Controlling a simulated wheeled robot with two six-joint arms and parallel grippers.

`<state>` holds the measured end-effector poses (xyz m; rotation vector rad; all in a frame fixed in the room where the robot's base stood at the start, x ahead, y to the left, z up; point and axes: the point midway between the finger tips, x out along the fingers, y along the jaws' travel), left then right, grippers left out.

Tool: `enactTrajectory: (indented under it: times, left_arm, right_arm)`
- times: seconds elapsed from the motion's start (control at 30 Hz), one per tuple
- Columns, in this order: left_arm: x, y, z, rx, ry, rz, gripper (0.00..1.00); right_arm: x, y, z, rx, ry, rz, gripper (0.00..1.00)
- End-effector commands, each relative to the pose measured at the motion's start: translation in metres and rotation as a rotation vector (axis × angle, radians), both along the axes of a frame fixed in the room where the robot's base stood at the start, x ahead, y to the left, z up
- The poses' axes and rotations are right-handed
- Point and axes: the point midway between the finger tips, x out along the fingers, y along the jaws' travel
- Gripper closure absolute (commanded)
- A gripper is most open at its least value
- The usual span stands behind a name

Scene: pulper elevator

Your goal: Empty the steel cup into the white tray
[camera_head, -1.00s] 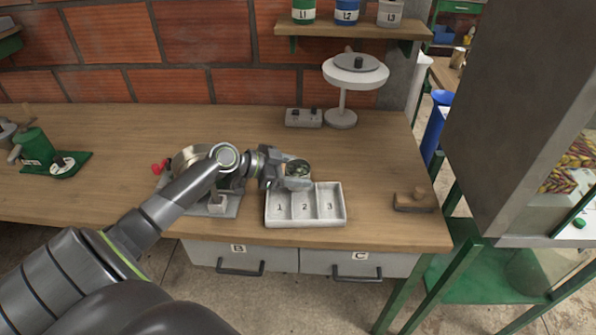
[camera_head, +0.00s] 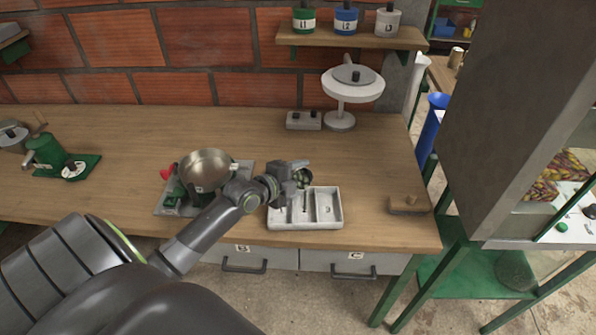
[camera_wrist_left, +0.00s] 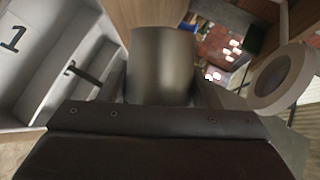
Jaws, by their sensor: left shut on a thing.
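My left gripper (camera_head: 284,181) is shut on the small steel cup (camera_head: 303,179), over the back edge of the white tray. The cup is partly hidden by the gripper; a dark opening with something green shows. Its plain metal side fills the middle of the left wrist view (camera_wrist_left: 162,62). I cannot tell how far it is tilted. The white tray (camera_head: 305,225) lies near the table's front edge and has three compartments. A dark mark shows in its middle part; I cannot tell what it is. My right gripper is not in view.
A white round stand (camera_head: 352,86) and a small switch box (camera_head: 304,121) are behind. A wooden block (camera_head: 408,205) lies to the right. The table between is clear.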

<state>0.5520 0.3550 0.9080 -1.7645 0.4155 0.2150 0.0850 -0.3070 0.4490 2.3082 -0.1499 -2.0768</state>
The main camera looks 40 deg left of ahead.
Motion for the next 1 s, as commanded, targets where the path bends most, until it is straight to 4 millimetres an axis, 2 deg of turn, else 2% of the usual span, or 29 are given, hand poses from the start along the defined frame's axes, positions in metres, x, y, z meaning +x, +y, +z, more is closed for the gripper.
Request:
enactTrajectory:
  times: [0.07,0.1,0.5,0.8,1.0]
  left_arm:
    - [-0.002,-0.003,-0.004,0.084,-0.044,0.001,0.68]
    - [-0.002,-0.004,-0.009,0.121,-0.065,0.0,0.68]
    - [-0.007,-0.013,-0.015,0.433,-0.221,0.001,0.69]
    - [-0.01,-0.02,-0.013,0.654,-0.334,0.001,0.69]
    - [-0.012,-0.024,-0.01,0.752,-0.384,0.001,0.69]
  right_arm:
    - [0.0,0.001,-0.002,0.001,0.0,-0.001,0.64]
    - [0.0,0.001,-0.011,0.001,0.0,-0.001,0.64]
    - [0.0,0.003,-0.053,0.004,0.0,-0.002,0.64]
    - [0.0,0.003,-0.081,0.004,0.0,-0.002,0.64]
    - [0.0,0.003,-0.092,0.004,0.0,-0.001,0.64]
